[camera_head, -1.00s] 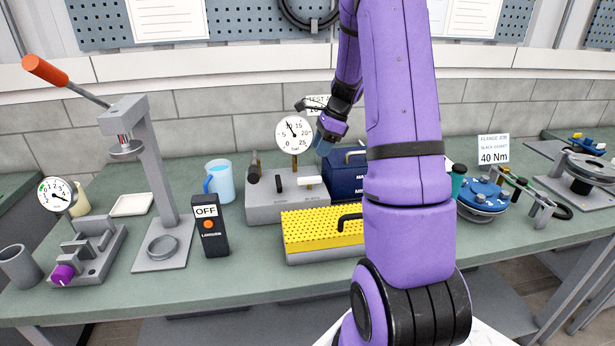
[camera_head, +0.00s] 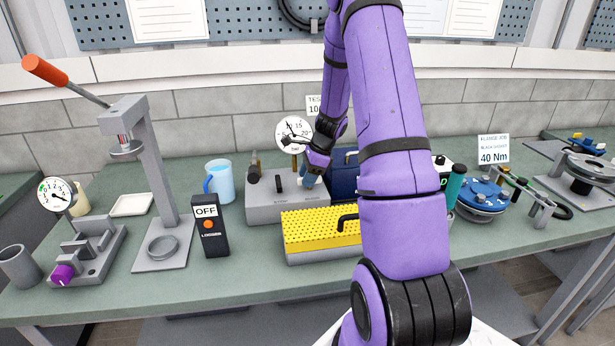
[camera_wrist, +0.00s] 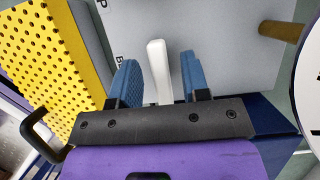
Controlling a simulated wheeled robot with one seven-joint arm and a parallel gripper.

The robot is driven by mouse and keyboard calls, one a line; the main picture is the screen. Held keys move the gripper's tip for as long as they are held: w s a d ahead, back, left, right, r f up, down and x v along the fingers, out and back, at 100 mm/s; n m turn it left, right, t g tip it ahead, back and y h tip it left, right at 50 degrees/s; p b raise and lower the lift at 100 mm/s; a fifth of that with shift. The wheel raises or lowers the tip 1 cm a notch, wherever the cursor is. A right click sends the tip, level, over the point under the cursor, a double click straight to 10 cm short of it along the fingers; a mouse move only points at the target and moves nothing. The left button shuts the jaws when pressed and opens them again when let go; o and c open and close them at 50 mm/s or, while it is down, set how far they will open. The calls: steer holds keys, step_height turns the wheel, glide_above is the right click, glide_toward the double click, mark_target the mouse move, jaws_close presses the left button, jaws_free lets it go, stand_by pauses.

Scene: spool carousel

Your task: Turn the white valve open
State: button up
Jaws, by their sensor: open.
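The white valve (camera_wrist: 158,70) is a white lever on the grey test block (camera_head: 265,208). In the wrist view it lies between the two blue fingers of my gripper (camera_wrist: 158,82), with a gap on each side.
A yellow perforated cover (camera_head: 310,232) with a black handle lies in front of the block. A dark blue box (camera_head: 343,180) stands close to the right. A black OFF switch box (camera_head: 210,228) and a light blue mug (camera_head: 221,181) stand to the left.

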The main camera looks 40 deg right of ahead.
steer(key=shift+c, duration=0.4)
jaws_close()
steer(key=shift+n, duration=0.3)
steer(key=n+g, duration=0.1)
steer(key=n, duration=0.2)
steer(key=shift+n+y, duration=0.4)
steer(key=n+g, duration=0.2)
steer(key=n, duration=0.2)
steer(key=shift+s, duration=0.15)
steer(key=n+g, duration=0.1)
steer(key=n, duration=0.4)
steer(key=shift+s+g+h, duration=0.15)
steer(key=shift+g+h, duration=0.25)
steer(key=shift+s+d+n+g+h, duration=0.1)
steer(key=shift+n+g+h, duration=0.2)
steer(key=shift+n, duration=0.8)
steer(key=shift+n+g+h, duration=0.2)
steer(key=shift+n+g, duration=0.1)
steer(key=shift+n, duration=0.8)
